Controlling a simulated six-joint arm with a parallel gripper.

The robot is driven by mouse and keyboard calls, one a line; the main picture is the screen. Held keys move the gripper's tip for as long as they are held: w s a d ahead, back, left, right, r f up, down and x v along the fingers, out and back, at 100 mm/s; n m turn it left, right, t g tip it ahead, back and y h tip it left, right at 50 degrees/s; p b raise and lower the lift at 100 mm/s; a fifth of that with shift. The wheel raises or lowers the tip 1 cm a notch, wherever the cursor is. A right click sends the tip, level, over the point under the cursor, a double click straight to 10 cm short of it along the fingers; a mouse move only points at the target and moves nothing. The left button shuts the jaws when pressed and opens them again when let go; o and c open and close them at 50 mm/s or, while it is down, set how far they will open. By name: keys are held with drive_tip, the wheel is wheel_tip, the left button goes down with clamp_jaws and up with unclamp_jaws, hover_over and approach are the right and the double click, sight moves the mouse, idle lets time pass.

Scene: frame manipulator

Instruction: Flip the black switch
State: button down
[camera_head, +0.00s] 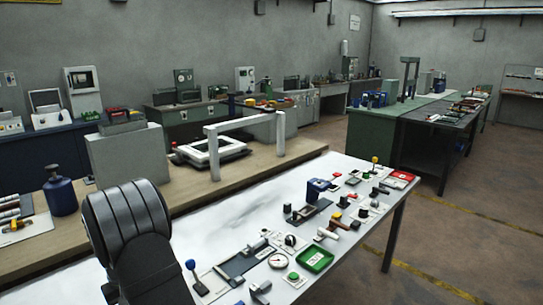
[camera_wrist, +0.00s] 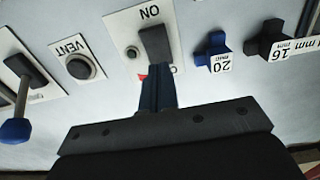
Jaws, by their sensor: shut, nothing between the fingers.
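The black switch (camera_wrist: 156,42) is a rocker on a white plate marked ON, which appears upside down at the top middle of the wrist view. My gripper (camera_wrist: 158,82) is shut and empty, with its narrow fingers together. The fingertips are right at the lower end of the rocker in the picture and cover part of the plate's lower label. I cannot tell whether they touch the rocker. I cannot make out the switch or my fingers for sure in the head view.
In the wrist view, a round VENT button (camera_wrist: 80,67) and a blue-tipped lever (camera_wrist: 18,128) are to the left. A blue part marked 20 (camera_wrist: 214,48) and a dark part marked 16 (camera_wrist: 268,42) are to the right. The white table (camera_head: 205,226) holds many small controls.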

drive_tip(key=shift+r, duration=2.35)
drive_tip(key=shift+f, duration=3.55)
drive_tip(key=shift+r, duration=0.15)
wheel_tip(320, 180, up, 6)
drive_tip(key=shift+r, duration=0.1)
wheel_tip(320, 180, down, 6)
drive_tip(key=shift+f, duration=0.2)
wheel_tip(320, 180, up, 14)
drive_tip(key=shift+s+d, duration=0.15)
drive_tip(key=shift+d, duration=0.1)
